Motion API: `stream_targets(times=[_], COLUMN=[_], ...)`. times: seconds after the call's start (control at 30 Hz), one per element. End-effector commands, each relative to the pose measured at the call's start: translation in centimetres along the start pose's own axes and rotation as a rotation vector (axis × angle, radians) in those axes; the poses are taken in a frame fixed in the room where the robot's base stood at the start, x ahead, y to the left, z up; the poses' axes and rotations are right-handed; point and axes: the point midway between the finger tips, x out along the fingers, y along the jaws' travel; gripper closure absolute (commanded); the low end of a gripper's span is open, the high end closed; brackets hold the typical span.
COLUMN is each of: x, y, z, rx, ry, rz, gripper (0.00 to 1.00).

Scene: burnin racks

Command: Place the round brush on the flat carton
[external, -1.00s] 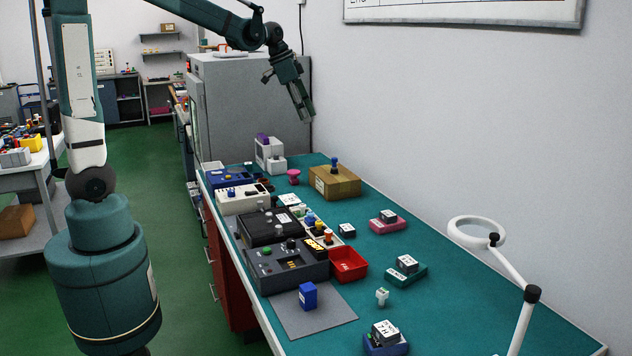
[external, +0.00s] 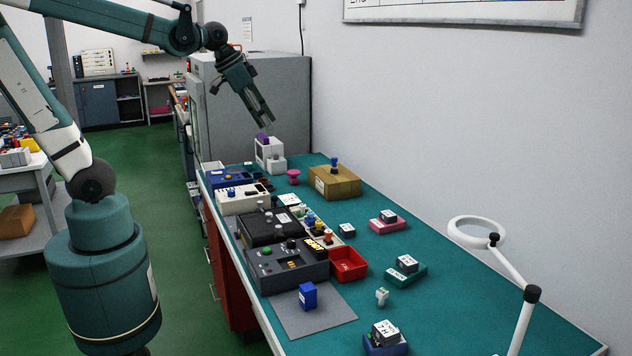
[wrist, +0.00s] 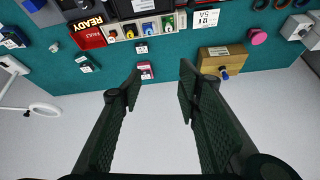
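A brown box with a white label (external: 322,185), which fits the flat carton, stands at the far right of the bench; it also shows in the wrist view (wrist: 210,60). A small blue-topped upright piece (external: 334,162) sits on it and shows in the wrist view (wrist: 225,72). A pink round-topped piece (external: 294,176) stands just left of the box, also in the wrist view (wrist: 258,37). I cannot tell which of these two is the round brush. My gripper (external: 267,121) is open and empty, high above the bench's far end; its spread fingers show in the wrist view (wrist: 160,82).
A white device with a purple top (external: 272,156) stands at the far end below my gripper. Dark and white test units (external: 285,265), a red tray (external: 348,264) and small blocks cover the bench's left side and middle. A ring lamp (external: 476,231) stands at the right.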

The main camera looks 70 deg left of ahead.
Motion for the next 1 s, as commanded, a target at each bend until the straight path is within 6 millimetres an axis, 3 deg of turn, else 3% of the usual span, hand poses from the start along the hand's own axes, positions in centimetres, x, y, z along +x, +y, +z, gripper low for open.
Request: stream_targets(times=[0.6, 0.8, 1.0], x=[-1.6, -1.5, -1.4], y=[5.3, 6.1, 6.3], z=[10.1, 12.0, 12.5], rx=[-0.131, -0.160, -0.168], ry=[0.090, 0.110, 0.117], rz=[-0.031, -0.034, -0.034], gripper=[0.66, 0.66, 0.66])
